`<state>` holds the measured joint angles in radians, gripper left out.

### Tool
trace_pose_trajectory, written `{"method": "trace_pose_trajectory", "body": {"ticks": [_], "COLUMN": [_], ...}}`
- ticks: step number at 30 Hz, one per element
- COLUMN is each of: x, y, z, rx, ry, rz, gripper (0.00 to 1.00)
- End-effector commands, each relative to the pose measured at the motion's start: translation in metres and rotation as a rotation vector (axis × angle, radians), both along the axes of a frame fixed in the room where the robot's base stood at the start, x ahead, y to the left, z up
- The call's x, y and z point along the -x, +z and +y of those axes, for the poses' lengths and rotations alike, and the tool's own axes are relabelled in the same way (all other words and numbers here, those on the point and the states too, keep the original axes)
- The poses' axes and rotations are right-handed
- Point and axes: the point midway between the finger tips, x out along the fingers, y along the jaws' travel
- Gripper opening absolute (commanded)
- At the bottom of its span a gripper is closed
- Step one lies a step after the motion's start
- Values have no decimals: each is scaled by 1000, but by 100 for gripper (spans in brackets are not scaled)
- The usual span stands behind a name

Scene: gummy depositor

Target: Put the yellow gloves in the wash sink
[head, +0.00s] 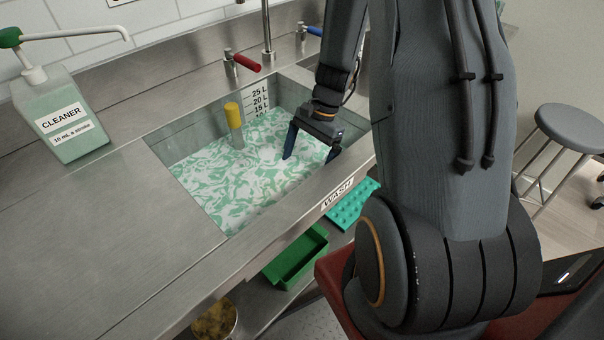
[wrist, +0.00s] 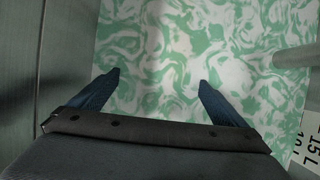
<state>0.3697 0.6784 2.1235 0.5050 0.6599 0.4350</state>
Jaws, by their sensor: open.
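The wash sink (head: 170,149) is set in the steel counter, with a WASH label (head: 338,192) on its front edge. It holds liquid with swirled green and white foam (head: 235,175), which also fills most of the wrist view (wrist: 160,40). My gripper (head: 309,158) is inside the sink opening, pointing down at the foam. Its two dark blue fingers are apart, with only foam showing between them in the wrist view (wrist: 158,78). I cannot make out any yellow gloves in either view; anything under the foam is hidden.
A yellow-topped upright pipe (head: 234,122) stands in the sink. A red-handled tap (head: 240,64) is behind it. A cleaner pump bottle (head: 60,115) stands on the left counter. Below are a green bin (head: 297,258), a teal tray (head: 352,205) and a pot (head: 215,320). A stool (head: 572,128) stands right.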

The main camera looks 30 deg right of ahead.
Motion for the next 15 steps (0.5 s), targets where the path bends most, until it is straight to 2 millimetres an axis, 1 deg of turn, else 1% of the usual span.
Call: {"method": "trace_pose_trajectory", "body": {"ticks": [1,3,9,12,15], "x": [-3,-5,-9,-10,-10], "y": [10,24,58,70,77], "z": [-5,-11,-24,-28,-31], "rx": [1,2,2,0,2], "ry": [-2,-2,-2,-2,0], "rz": [-5,-6,-3,-2,-1], "gripper": [96,96,96,96,96]}}
